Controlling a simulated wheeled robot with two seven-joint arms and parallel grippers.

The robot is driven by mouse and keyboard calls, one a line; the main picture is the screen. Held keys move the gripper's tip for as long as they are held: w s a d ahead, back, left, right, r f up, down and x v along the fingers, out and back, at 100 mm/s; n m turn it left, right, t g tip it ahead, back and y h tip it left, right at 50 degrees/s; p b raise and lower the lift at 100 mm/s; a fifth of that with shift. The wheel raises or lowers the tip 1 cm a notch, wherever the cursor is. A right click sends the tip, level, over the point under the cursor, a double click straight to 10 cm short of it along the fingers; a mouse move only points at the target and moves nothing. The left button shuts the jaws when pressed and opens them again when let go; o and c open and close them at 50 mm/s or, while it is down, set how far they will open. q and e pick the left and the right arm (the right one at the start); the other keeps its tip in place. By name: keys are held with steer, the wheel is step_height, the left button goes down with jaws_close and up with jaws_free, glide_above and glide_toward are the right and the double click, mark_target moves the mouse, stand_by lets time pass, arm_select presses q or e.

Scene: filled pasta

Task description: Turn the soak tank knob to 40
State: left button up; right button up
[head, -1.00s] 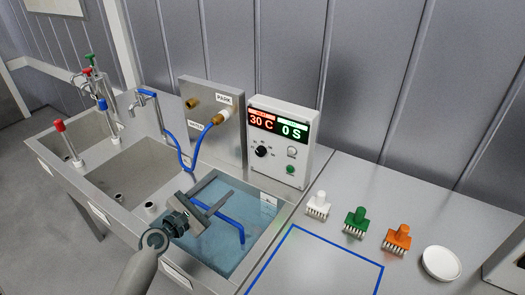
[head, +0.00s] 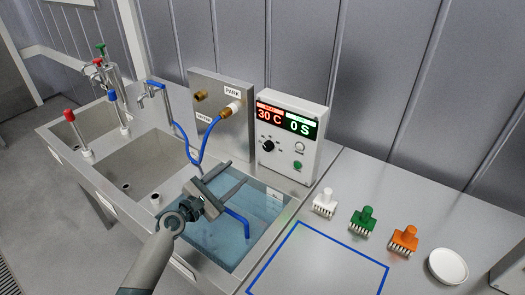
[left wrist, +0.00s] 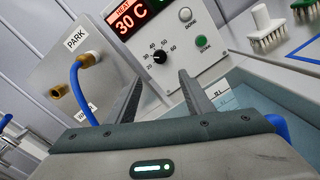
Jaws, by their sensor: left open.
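The black soak tank knob (head: 268,146) is on the front of a white control box (head: 296,180) behind the tank. In the left wrist view the knob (left wrist: 159,57) has a dial around it marked from 20 to 60, and the red display (left wrist: 133,20) reads 30 C. The soak tank (head: 225,248) holds bluish water. My left gripper (head: 223,178) is open and empty above the tank, apart from the knob. In the left wrist view its two fingers (left wrist: 160,95) point toward the box, with the knob beyond and between them. My right gripper is not in view.
A blue hose (head: 197,150) runs from the metal PARK panel (head: 218,130) down into the tank. White, green (head: 362,219) and orange brushes and a white dish (head: 447,266) stand on the counter at right. Empty sinks (head: 150,165) lie left.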

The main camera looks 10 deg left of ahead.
mark_target(266, 149)
arm_select(q)
steer(key=x, duration=1.5)
steer(key=shift+w+d+f, duration=0.1)
steer(key=shift+w+d, duration=0.05)
steer(key=shift+d, duration=0.05)
steer(key=c, duration=1)
